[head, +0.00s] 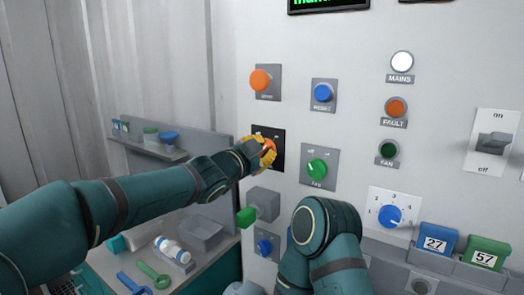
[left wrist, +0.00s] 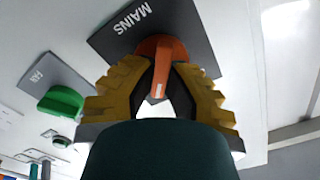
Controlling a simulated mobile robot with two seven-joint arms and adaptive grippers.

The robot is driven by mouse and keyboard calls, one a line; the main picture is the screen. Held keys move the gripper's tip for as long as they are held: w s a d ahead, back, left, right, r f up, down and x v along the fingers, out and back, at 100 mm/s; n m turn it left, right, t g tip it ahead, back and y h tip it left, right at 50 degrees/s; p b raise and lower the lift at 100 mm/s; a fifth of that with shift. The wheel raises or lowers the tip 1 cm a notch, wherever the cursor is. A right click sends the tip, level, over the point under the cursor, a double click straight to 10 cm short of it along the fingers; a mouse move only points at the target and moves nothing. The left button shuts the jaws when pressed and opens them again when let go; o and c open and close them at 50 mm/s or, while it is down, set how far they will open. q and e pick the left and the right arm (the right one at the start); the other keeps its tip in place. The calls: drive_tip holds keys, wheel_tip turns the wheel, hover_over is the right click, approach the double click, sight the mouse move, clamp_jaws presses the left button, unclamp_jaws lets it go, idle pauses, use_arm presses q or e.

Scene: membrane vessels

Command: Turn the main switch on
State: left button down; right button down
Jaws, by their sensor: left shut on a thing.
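The main switch is an orange rotary handle (left wrist: 162,60) on a dark plate marked MAINS (left wrist: 150,25) in the left wrist view. In the head view its black plate (head: 278,133) is on the panel, left of the green knob, with the handle (head: 268,145) partly hidden by my gripper. My left gripper (head: 267,154) is shut on the handle, with its yellow fingers (left wrist: 153,88) on either side of it. Its exact turn angle cannot be told. My right arm shows at the bottom middle, but its gripper does not show.
The green FAN knob (head: 317,167), blue RESET button (head: 323,92) and orange button (head: 260,80) are close by. A round white MAINS lamp (head: 402,62) is at upper right, above the FAULT lamp (head: 396,107). A shelf (head: 150,151) and workbench stand left.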

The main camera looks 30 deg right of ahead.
use_arm(q)
drive_tip(key=shift+c, duration=2.3)
unclamp_jaws()
drive_tip(key=shift+o, duration=1.2)
drive_tip(key=shift+w+d+f, duration=0.1)
drive_tip(key=shift+w+d, duration=0.05)
drive_tip(key=shift+a, duration=0.2)
drive_tip(key=v, duration=1.1)
drive_tip(key=shift+s+a, duration=0.3)
drive_tip(key=shift+s, duration=0.05)
